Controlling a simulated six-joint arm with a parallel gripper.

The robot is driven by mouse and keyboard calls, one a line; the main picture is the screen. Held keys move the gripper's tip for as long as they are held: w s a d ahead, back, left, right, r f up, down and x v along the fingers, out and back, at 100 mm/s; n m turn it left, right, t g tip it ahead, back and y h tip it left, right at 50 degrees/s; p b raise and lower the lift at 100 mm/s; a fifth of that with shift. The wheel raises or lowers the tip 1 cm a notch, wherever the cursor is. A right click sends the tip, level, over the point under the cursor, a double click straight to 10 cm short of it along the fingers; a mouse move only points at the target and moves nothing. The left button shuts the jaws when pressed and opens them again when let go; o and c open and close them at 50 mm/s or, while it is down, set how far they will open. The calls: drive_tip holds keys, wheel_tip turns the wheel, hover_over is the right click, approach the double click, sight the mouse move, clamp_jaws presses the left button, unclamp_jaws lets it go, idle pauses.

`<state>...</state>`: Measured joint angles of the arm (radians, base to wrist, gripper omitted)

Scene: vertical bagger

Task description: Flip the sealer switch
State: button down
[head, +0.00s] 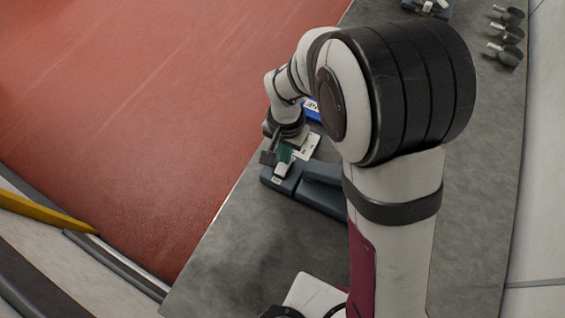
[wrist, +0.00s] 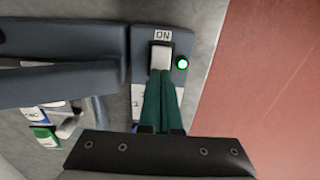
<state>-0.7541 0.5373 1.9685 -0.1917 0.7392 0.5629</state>
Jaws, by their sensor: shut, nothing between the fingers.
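The sealer (head: 318,186) is a dark blue-grey machine on the grey table, partly hidden behind my arm in the head view. In the wrist view its long body (wrist: 60,62) lies at the left and its control box shows in the middle. The sealer switch (wrist: 160,56) is a light rocker in a dark frame, below an "ON" label (wrist: 163,34). A green lamp (wrist: 182,63) glows to its right. My gripper (wrist: 161,76) has green fingers, shut and empty, with the tips at the switch's lower edge. I cannot tell whether they touch it. It also shows in the head view (head: 284,152).
Small blue and green labelled items (wrist: 44,137) and a metal scoop (wrist: 68,127) lie below the sealer in the wrist view. Several metal scoops (head: 508,33) lie at the table's far right. The table's front left (head: 235,255) is clear, with red floor (head: 130,110) beyond its edge.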

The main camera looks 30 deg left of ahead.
drive_tip(key=shift+f, duration=0.45)
drive_tip(key=shift+r, duration=3.55)
drive_tip(key=shift+m, duration=0.6)
drive_tip(key=d+r, duration=0.1)
drive_tip(key=d, duration=0.1)
drive_tip(key=d+r, duration=0.1)
drive_tip(key=d, duration=0.1)
drive_tip(key=d+r, duration=0.1)
drive_tip(key=d, duration=0.1)
drive_tip(key=shift+r, duration=0.3)
drive_tip(key=s+d+r+m+y, duration=0.1)
drive_tip(key=s+d+r+m, duration=0.1)
drive_tip(key=s+d, duration=0.5)
drive_tip(key=s+d+r+m, duration=0.2)
drive_tip(key=s+d+r, duration=0.1)
drive_tip(key=s+d, duration=0.4)
drive_tip(key=shift+d+y, duration=0.4)
drive_tip(key=shift+d, duration=0.55)
